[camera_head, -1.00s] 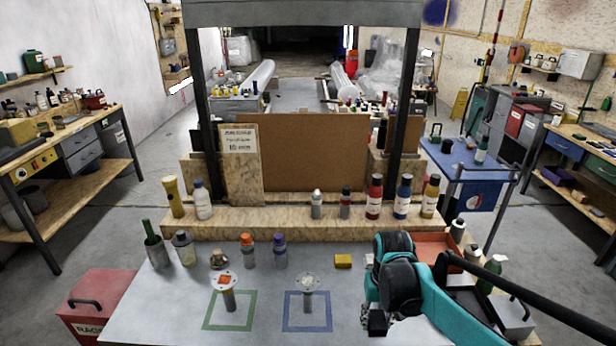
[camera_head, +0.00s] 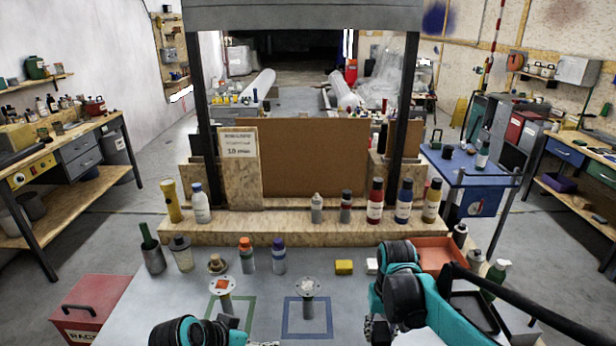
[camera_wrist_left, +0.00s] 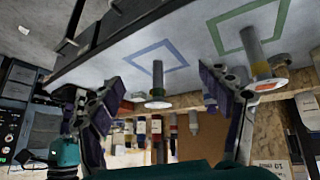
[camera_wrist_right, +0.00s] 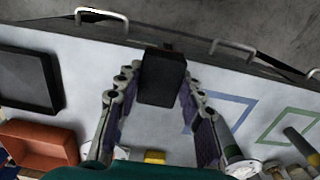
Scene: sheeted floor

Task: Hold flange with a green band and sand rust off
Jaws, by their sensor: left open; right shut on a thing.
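A flange with an orange-brown patch on top (camera_head: 222,286) stands on its stem in the green square outline (camera_head: 248,318). A second, plain grey flange (camera_head: 307,287) stands in the blue square outline (camera_head: 330,318). My right gripper (camera_wrist_right: 160,80) is shut on a dark block (camera_wrist_right: 162,88), held over the table right of the blue square. My left gripper (camera_wrist_left: 163,84) is open and empty. In the left wrist view the grey flange (camera_wrist_left: 157,103) shows beyond its fingers, and the other flange (camera_wrist_left: 260,84) shows to their right.
Several bottles and cups stand behind the flanges, among them an orange-capped bottle (camera_head: 247,257). A yellow block (camera_head: 344,267) lies behind the right gripper. An orange tray (camera_head: 442,253) and a black tray (camera_head: 474,308) are at the right. The table between the squares is clear.

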